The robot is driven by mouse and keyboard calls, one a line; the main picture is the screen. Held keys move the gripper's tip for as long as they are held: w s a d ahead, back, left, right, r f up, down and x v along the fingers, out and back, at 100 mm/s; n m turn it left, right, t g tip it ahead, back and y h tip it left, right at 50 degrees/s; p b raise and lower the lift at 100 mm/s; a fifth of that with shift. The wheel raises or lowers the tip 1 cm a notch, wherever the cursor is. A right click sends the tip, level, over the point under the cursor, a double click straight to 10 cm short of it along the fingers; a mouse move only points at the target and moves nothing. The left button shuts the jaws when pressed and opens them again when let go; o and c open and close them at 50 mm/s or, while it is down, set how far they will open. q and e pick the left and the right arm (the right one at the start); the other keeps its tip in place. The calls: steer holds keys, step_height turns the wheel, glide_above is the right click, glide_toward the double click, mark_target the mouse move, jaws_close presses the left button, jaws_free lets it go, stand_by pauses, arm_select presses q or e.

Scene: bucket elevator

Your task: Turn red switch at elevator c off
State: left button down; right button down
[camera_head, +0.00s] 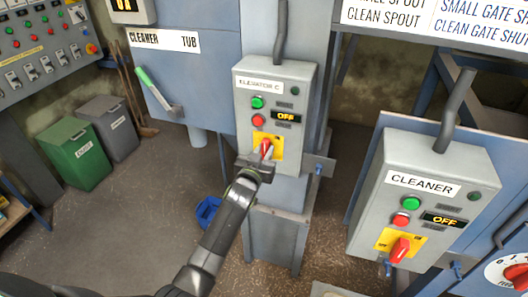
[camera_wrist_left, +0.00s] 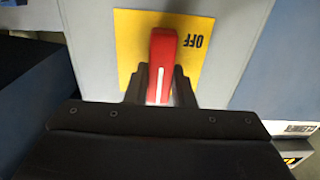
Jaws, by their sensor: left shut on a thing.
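The elevator C control box (camera_head: 297,78) stands at the middle of the head view, grey, with a green button, a red button and a display reading OFF. Its red switch (camera_head: 266,147) sits on a yellow plate (camera_head: 277,150) low on the box. My left gripper (camera_head: 263,160) is at the switch, its fingers shut on either side of the handle. In the left wrist view the red switch (camera_wrist_left: 162,62) stands between the fingertips (camera_wrist_left: 160,90), its white line lengthwise to the picture, with the OFF label (camera_wrist_left: 193,41) upside down beside it. My right gripper is not in view.
A similar box labelled CLEANER (camera_head: 420,182) with its own red switch (camera_head: 400,249) stands at the right. A lever (camera_head: 158,92) is on the cleaner tub at the left. Green (camera_head: 75,152) and grey bins (camera_head: 108,127) and a blue bucket (camera_head: 208,211) stand on the floor.

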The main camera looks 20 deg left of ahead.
arm_select(q)
steer(key=shift+f+n+b, duration=0.15)
steer(key=shift+n+b, duration=0.35)
steer(key=shift+b, duration=0.1)
steer(key=shift+a+n+b, duration=0.1)
steer(key=shift+n+b, duration=0.9)
steer(key=shift+n, duration=0.1)
steer(key=n+b, duration=0.2)
steer(key=n, duration=0.2)
steer(key=shift+a+n, duration=0.15)
steer(key=shift+n, duration=0.15)
steer(key=n+b, duration=0.2)
steer(key=n, duration=0.3)
steer(key=shift+a+f, duration=0.1)
steer(key=shift+f, duration=0.05)
steer(key=n, duration=0.5)
steer(key=shift+f+b, duration=0.1)
steer(key=shift+b, duration=0.25)
steer(key=c, duration=1.2)
jaws_free()
steer(key=shift+c, duration=0.2)
